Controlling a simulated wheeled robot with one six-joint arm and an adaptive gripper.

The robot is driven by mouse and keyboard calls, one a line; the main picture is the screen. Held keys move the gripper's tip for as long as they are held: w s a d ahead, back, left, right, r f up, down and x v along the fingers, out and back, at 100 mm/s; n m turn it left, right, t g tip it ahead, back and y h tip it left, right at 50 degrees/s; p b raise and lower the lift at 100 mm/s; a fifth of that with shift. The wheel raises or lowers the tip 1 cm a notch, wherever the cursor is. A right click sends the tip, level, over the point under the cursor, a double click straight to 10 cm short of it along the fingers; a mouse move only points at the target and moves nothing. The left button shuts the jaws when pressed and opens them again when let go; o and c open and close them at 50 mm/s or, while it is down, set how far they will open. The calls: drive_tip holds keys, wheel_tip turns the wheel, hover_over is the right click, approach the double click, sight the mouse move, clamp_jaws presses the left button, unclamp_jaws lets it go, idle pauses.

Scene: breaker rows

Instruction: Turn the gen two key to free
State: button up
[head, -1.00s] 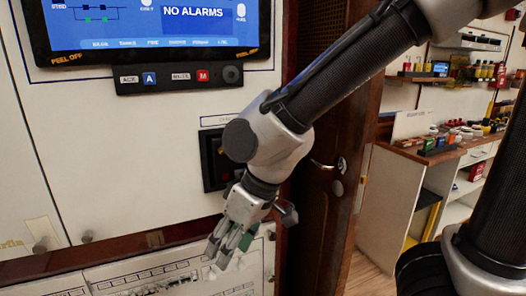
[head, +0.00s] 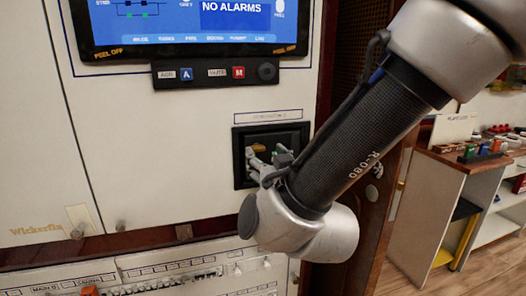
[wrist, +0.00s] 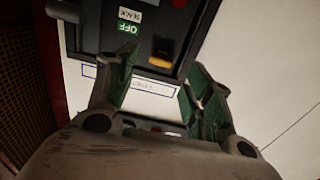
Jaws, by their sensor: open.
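The key switch panel (head: 240,168) is a black recessed box on the white wall, under a blue-outlined label too blurred to read fully. Inside it a yellow-orange piece, likely the key (head: 258,148), shows above my fingers. In the wrist view the key (wrist: 161,62) sits in the dark panel (wrist: 88,30), beside a green OFF label and a white label, both upside down. My gripper (head: 268,160) is in front of the panel. In the wrist view my gripper (wrist: 158,82) is open and empty, its fingers spread either side below the key. I see no contact.
A screen (head: 190,22) reading NO ALARMS hangs above, with a button strip (head: 215,73) under it. A breaker panel (head: 150,285) lies below a wooden rail. A wooden door stands right of the panel, partly behind my arm.

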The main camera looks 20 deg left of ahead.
sight(259, 150)
drive_tip(key=x, duration=0.5)
drive_tip(key=shift+w+a, duration=0.1)
drive_tip(key=shift+a, duration=0.05)
drive_tip(key=shift+c, duration=0.2)
drive_tip(key=c, duration=1)
